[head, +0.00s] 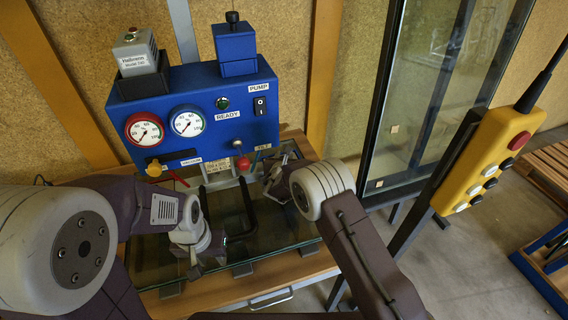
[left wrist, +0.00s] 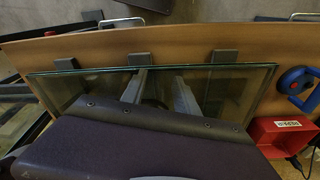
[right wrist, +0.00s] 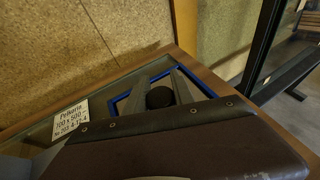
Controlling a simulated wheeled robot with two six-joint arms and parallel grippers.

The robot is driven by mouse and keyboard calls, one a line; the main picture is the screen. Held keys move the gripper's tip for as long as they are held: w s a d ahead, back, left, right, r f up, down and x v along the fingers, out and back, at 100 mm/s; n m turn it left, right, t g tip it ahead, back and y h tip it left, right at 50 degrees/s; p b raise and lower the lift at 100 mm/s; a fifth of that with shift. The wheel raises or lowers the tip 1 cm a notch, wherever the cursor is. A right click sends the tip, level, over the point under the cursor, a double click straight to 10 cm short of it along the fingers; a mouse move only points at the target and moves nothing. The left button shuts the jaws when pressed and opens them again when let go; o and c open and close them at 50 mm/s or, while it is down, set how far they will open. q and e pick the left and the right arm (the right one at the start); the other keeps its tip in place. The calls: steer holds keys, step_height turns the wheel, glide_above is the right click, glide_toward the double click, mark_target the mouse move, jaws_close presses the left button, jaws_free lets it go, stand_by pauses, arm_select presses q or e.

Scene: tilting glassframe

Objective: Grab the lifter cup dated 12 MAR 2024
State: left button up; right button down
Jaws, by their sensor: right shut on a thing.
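My right gripper (right wrist: 160,85) is shut on a black round thing (right wrist: 160,97), which shows between its two grey fingers in the right wrist view. I cannot tell whether this is the lifter cup, and no date is readable on it. In the head view my right gripper (head: 272,180) is at the back right of the glass pane (head: 145,260), small and partly hidden by its wrist. My left gripper (left wrist: 160,85) has its grey fingers apart over the pane. I see nothing held between them. No lifter cup dated 12 MAR 2024 can be made out.
A blue control box (head: 165,85) with gauges stands behind the pane. A yellow pendant (head: 485,160) hangs at right, before a tall glass frame (head: 430,75). A red box (left wrist: 285,135) and a blue round item (left wrist: 298,82) lie beside the pane. A white label (right wrist: 72,120) is near my right gripper.

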steer(key=r, duration=0.2)
steer(key=d+r+b, duration=0.1)
steer(key=r, duration=0.1)
steer(key=shift+r, duration=0.2)
steer(key=s+d+r+b, duration=0.1)
steer(key=s+d+r, duration=0.1)
steer(key=d, duration=0.3)
steer(key=s+d+r+b, duration=0.2)
steer(key=d+r, duration=0.2)
steer(key=shift+s+d+r, duration=0.3)
steer(key=shift+d, duration=0.1)
